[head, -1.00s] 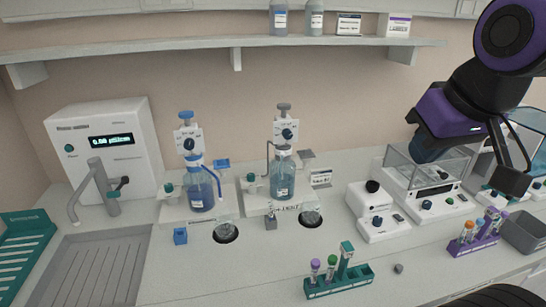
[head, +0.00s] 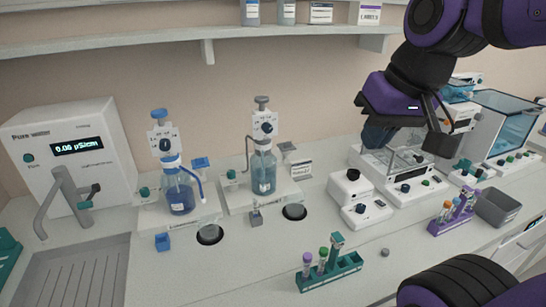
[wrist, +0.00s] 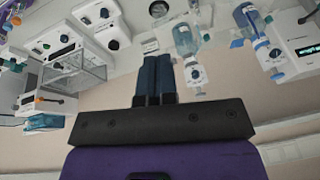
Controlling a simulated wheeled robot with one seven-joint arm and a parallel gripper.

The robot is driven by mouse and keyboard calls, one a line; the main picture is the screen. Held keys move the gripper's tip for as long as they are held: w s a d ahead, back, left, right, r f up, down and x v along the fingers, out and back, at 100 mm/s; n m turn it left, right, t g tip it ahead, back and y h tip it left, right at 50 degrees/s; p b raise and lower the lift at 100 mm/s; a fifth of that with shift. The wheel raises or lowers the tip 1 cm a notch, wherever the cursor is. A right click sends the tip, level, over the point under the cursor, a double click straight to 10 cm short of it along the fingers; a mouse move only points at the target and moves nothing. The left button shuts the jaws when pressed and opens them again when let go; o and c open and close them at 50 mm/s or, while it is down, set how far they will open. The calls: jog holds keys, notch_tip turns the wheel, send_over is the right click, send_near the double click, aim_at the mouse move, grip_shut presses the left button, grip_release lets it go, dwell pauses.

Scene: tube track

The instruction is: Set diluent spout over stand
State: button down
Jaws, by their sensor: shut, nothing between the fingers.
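Two bottle-top dispensers stand on the counter. The left dispenser (head: 179,190) has a blue spout (head: 196,173) curving out to its right. The right dispenser (head: 263,172) has a grey spout (head: 248,152) bent down on its left side. I cannot read which one is diluent. Round dark-rimmed wells lie in front of the left one (head: 210,235) and the right one (head: 294,211); I cannot tell which part is the stand. My gripper (head: 375,138) is shut and empty, raised right of both dispensers, above the balance. The wrist view shows its fingers together (wrist: 153,78) and the right dispenser (wrist: 187,42) beyond.
A small blue block (head: 162,241) and a grey block (head: 256,218) sit near the wells. A pure-water unit (head: 70,150) and sink are left. A balance (head: 395,165) stands under my gripper. A green tube rack (head: 330,272) is in front. A shelf (head: 150,48) runs above.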

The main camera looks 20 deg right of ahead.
jog(key=w+f+m+g+y, duration=0.4)
jog(key=w+f+m+y, duration=0.35)
jog(key=w+m, duration=0.4)
jog(key=w+d+f+m+t+y, duration=0.3)
jog(key=w+f+m, duration=0.1)
jog(key=w+f, duration=0.15)
jog(key=w+d+f+m+t+y, duration=0.2)
jog(key=w+d+f+m+y, duration=0.25)
jog(key=w, duration=0.25)
send_near(263, 167)
jog(key=w+a+f, duration=0.1)
jog(key=w+a, duration=0.4)
jog(key=w, duration=0.1)
jog(key=shift+w+a+f+h, duration=0.15)
jog(key=shift+w+h, duration=0.1)
jog(key=shift+h, duration=0.15)
jog(key=shift+w+a, duration=0.1)
jog(key=shift+a, duration=0.85)
